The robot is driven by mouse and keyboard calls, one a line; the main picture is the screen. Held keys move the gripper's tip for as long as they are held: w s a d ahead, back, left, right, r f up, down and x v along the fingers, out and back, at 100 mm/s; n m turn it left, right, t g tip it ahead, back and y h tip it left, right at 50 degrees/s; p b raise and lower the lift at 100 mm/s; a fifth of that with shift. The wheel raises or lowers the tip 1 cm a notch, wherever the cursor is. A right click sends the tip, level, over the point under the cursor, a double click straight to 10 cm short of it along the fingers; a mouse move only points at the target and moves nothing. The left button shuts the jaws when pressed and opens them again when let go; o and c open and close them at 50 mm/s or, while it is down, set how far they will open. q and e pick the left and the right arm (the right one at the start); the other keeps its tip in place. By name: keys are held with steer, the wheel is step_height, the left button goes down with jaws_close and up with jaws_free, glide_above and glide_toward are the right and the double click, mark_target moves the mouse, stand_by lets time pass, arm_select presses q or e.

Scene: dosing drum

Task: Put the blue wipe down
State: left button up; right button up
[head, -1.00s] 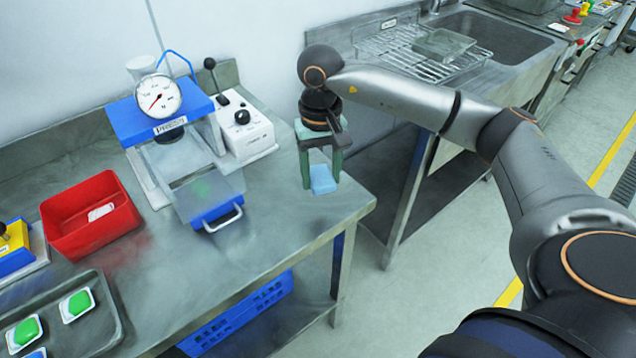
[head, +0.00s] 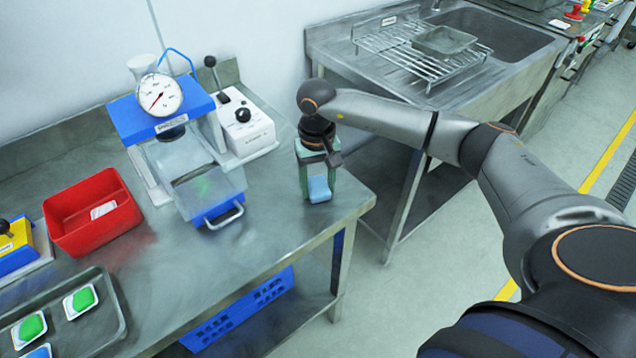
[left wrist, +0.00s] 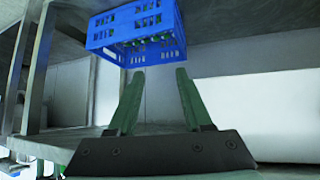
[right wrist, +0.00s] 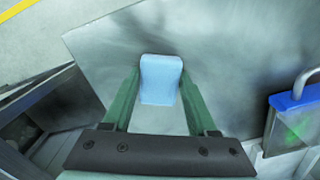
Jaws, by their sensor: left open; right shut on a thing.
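The light blue wipe (head: 319,189) is between the green fingers of my right gripper (head: 319,194), at the right end of the steel table (head: 270,215). In the right wrist view the blue wipe (right wrist: 160,78) sits between the fingertips of the right gripper (right wrist: 160,95), over the tabletop. The gripper is shut on it and points down. The wipe is at or very close to the table surface; I cannot tell if it touches. My left gripper (left wrist: 153,90) is open and empty in the left wrist view, facing a blue crate under the table.
A red bin (head: 92,213) and a tray with green pieces (head: 110,310) are farther left. The blue crate (left wrist: 135,30) is below. A sink (head: 500,45) is behind.

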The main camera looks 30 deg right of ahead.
mark_target(317, 185)
steer(key=shift+s+f+b, duration=0.15)
steer(key=shift+f+b, duration=0.25)
steer(key=shift+f, duration=0.05)
steer(key=o, duration=1.3)
steer(key=shift+f, duration=0.1)
steer(key=shift+d, duration=0.1)
steer(key=shift+d+r+p, duration=0.1)
steer(key=shift+r+p, duration=0.4)
steer(key=shift+p, duration=0.1)
step_height(317, 185, up, 12)
steer(key=b, duration=0.1)
steer(key=shift+w+r, duration=0.15)
steer(key=shift+w, duration=0.25)
